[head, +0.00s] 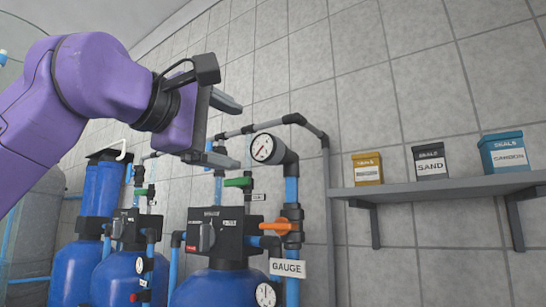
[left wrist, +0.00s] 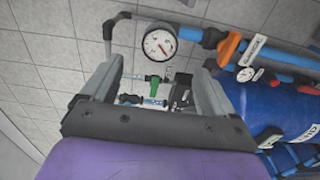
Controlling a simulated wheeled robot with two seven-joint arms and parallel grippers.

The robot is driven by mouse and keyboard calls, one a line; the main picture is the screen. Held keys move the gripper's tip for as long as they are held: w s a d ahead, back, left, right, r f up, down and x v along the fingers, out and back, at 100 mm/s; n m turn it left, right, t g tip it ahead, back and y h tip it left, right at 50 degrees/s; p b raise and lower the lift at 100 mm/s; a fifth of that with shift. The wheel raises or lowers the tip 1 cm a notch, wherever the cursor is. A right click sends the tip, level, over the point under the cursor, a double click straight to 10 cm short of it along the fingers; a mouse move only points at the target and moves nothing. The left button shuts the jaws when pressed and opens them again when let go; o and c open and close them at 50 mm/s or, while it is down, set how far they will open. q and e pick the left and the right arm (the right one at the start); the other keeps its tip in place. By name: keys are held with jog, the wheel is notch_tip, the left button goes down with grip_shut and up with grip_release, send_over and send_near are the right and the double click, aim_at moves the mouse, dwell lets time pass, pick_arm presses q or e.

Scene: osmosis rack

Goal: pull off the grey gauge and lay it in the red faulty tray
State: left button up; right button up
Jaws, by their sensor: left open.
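The grey gauge (head: 266,149), with a white dial and a red needle, sits on a grey pipe elbow above the orange-handled valve. In the left wrist view the gauge (left wrist: 159,43) shows just beyond the fingertips, roughly centred between them. My left gripper (head: 236,133) is open and empty, with its fingers pointing right, just left of the gauge and apart from it. Its two fingers also show in the left wrist view (left wrist: 157,70). The red faulty tray and my right gripper are in neither view.
A white GAUGE label (head: 287,267) hangs below the orange valve (head: 280,228). Blue tanks (head: 222,290) with black valve heads stand at lower left. A wall shelf (head: 430,188) at right holds three small boxes. The tiled wall between gauge and shelf is mostly bare.

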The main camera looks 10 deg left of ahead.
aim_at(261, 147)
pick_arm(q)
jog(key=p+x, duration=0.2)
jog(key=x, duration=0.6)
jog(key=shift+s+d+r+p, duration=0.1)
jog(key=shift+d+r+p, duration=0.05)
jog(key=shift+p, duration=0.15)
jog(key=shift+w+d+p, duration=0.1)
jog(key=shift+w+p, duration=0.25)
jog(key=shift+w, duration=0.3)
jog(key=shift+d, duration=0.15)
jog(key=shift+p, duration=0.5)
dwell(0.4)
